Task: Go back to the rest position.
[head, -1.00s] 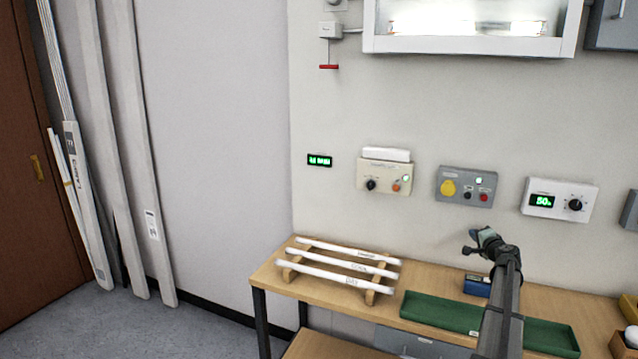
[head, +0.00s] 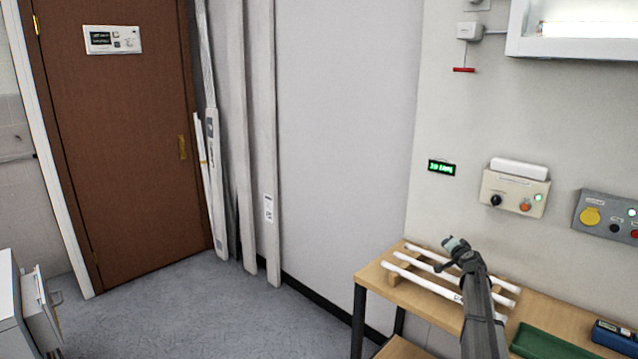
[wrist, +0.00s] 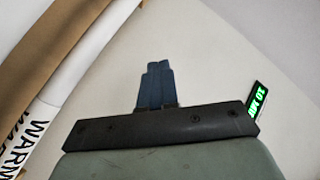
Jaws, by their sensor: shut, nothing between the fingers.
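My gripper (head: 454,244) is at the end of my raised arm. In the head view it shows in front of the tube rack on the bench. In the wrist view its two dark blue fingers (wrist: 156,84) are together with nothing between them. The wrist view shows a white tube (wrist: 50,98) marked "WARM" on the left and a small green-lit display (wrist: 258,100) on the right. No tube is in my gripper.
A wooden bench (head: 376,277) carries the rack with several white tubes (head: 404,272), a green tray (head: 540,345) and a blue box (head: 612,336). Control boxes (head: 514,192) hang on the wall above. Open grey floor (head: 200,310) lies left of the bench, before a brown door (head: 110,150).

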